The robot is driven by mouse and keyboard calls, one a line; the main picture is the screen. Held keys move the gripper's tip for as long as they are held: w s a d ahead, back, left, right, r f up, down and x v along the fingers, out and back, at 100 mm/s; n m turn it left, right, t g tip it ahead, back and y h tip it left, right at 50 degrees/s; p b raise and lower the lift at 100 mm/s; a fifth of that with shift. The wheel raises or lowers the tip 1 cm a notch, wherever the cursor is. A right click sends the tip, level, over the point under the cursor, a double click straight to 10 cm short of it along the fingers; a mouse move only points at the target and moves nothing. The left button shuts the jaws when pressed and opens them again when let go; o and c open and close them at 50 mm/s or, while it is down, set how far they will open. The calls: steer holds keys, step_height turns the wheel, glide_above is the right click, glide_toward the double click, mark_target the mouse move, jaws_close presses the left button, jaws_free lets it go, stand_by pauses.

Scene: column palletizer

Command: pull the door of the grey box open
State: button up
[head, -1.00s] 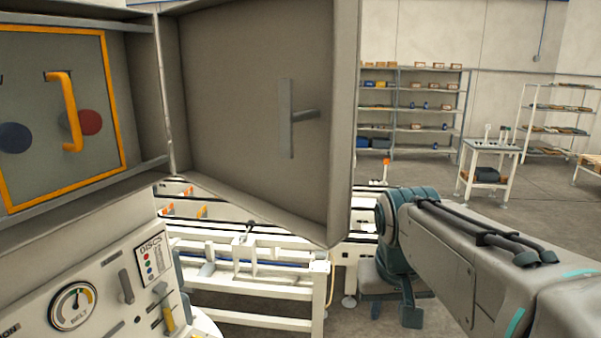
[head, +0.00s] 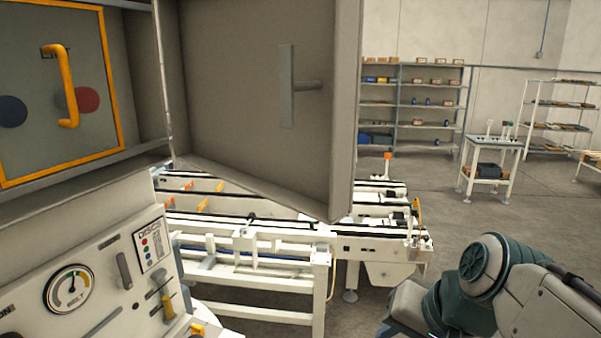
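The grey box (head: 145,95) fills the upper left of the head view. Its door (head: 235,75) stands swung wide open to the right, with its inner face and a latch bar (head: 287,85) showing. Inside the box is a grey panel with an orange frame (head: 112,95), a yellow handle (head: 68,85), a blue disc and a red disc. My arm shows at the lower right, apart from the door. My gripper is out of the picture, so its fingers cannot be seen.
A control panel (head: 90,265) with a belt gauge and levers sits below the box. A white conveyor frame (head: 250,270) stands behind and under the door. Shelves (head: 430,105) and a small white table (head: 490,155) stand farther back. Open floor lies at the right.

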mark_target(299, 155)
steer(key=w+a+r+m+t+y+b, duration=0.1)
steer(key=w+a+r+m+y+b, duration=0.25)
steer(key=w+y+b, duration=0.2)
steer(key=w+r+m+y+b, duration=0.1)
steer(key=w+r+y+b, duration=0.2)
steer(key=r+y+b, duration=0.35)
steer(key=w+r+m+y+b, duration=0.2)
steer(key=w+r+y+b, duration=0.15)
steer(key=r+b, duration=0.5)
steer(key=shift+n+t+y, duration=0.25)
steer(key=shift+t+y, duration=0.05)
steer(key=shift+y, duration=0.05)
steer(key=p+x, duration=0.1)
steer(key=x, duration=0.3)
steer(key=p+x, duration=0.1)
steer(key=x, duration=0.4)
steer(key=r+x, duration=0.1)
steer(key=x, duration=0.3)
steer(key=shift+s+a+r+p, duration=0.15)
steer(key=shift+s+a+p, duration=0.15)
steer(key=shift+p, duration=0.1)
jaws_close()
